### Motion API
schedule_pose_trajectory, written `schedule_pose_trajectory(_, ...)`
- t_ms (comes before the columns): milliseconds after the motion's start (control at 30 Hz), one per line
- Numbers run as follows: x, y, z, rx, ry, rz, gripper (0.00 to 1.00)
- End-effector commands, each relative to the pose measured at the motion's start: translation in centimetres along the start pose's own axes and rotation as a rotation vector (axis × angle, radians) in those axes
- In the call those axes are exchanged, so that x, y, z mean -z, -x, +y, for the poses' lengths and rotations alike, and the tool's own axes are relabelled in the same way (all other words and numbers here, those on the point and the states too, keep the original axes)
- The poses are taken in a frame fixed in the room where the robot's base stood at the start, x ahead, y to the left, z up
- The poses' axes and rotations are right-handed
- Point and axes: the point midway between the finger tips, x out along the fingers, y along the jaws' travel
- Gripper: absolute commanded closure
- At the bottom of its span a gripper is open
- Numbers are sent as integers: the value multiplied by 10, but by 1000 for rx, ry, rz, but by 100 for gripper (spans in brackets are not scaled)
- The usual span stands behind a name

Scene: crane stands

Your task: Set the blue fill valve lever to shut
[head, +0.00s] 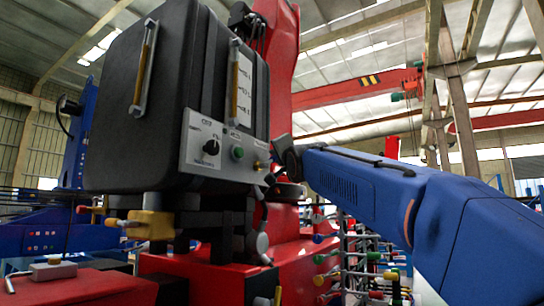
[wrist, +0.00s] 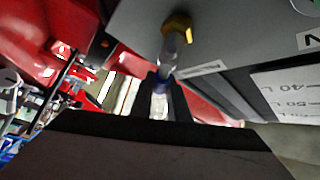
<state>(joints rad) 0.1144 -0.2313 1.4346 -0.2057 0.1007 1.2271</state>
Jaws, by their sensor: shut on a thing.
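My gripper (wrist: 161,88) is shut on the lever's outer end, with a dark finger on each side. In the head view my gripper (head: 268,179) is at the right edge of the grey control panel (head: 222,148), by the small brass fitting (head: 258,165). The lever cannot be made out there, and my wrist partly hides that area.
A yellow valve (head: 150,223) is low at left. A rack of coloured levers (head: 345,256) stands below my arm.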

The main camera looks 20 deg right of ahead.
Motion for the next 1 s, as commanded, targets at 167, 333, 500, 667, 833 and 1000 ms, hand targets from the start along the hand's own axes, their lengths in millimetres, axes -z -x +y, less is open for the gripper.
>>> schedule_pose_trajectory(167, -1, -2, 10, -90, -89, -21, 100)
schedule_pose_trajectory(333, -4, -2, 20, -192, -191, -48, 100)
schedule_pose_trajectory(500, -8, -2, 30, -280, -278, -74, 100)
schedule_pose_trajectory(667, -11, 0, 36, -341, -340, -91, 100)
schedule_pose_trajectory(833, -13, 1, 40, -383, -381, -103, 100)
schedule_pose_trajectory(1000, -14, 2, 42, -404, -402, -109, 100)
